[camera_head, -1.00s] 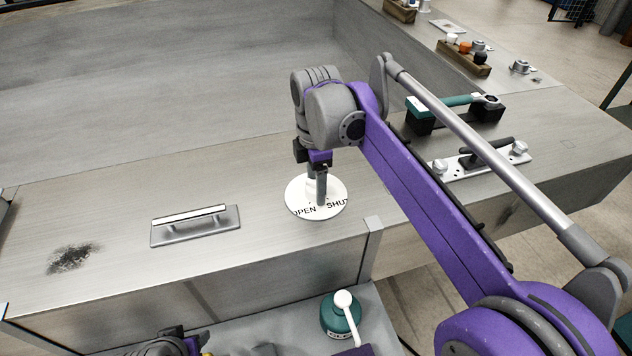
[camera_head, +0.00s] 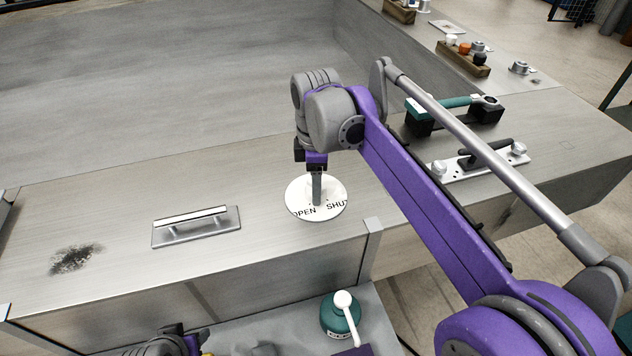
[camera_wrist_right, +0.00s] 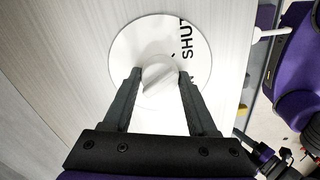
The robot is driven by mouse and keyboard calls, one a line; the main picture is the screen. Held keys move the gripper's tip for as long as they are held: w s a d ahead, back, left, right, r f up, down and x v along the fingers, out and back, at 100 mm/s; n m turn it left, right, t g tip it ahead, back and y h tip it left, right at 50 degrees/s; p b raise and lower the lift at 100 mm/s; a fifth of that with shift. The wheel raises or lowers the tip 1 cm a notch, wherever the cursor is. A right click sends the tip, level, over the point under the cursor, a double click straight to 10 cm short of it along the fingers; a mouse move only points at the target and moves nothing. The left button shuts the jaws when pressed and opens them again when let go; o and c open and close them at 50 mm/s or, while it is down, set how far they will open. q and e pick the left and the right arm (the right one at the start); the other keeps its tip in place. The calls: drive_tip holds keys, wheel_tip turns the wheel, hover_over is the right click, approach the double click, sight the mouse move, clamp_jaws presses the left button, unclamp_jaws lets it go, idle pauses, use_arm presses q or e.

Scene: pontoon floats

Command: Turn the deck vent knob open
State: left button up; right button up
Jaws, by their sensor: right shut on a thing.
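The deck vent is a round white dial plate (camera_head: 298,194) on the steel deck, with OPEN at its lower left and SHUT at its lower right. My right gripper (camera_head: 317,200) points down over it and hides the knob in the head view. In the right wrist view the pale knob (camera_wrist_right: 160,77) sits between the two fingers, gripped at its sides. SHUT is readable on the plate (camera_wrist_right: 213,68) there; OPEN is hidden. My left gripper (camera_head: 180,342) shows only partly at the bottom edge of the head view, and its jaws cannot be made out.
A grab handle (camera_head: 195,226) and a dark stain (camera_head: 76,258) lie left of the dial. A teal bottle (camera_head: 341,316) stands below it. A latch plate (camera_head: 478,161) and a teal-handled tool (camera_head: 452,103) are to the right, beyond my right arm.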

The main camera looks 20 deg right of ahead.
drive_tip(key=m, duration=0.3)
drive_tip(key=shift+m+p, duration=0.3)
drive_tip(key=shift+m, duration=0.1)
drive_tip(key=m, duration=0.7)
drive_tip(key=shift+p, duration=0.35)
use_arm(q)
drive_tip(key=shift+w+r, duration=0.25)
drive_tip(key=shift+r, duration=0.35)
drive_tip(key=shift+w+r, duration=0.2)
drive_tip(key=shift+r, duration=0.4)
use_arm(e)
drive_tip(key=shift+m, duration=2)
drive_tip(key=o, duration=1.4)
drive_tip(key=shift+c, duration=0.2)
drive_tip(key=shift+r, duration=0.1)
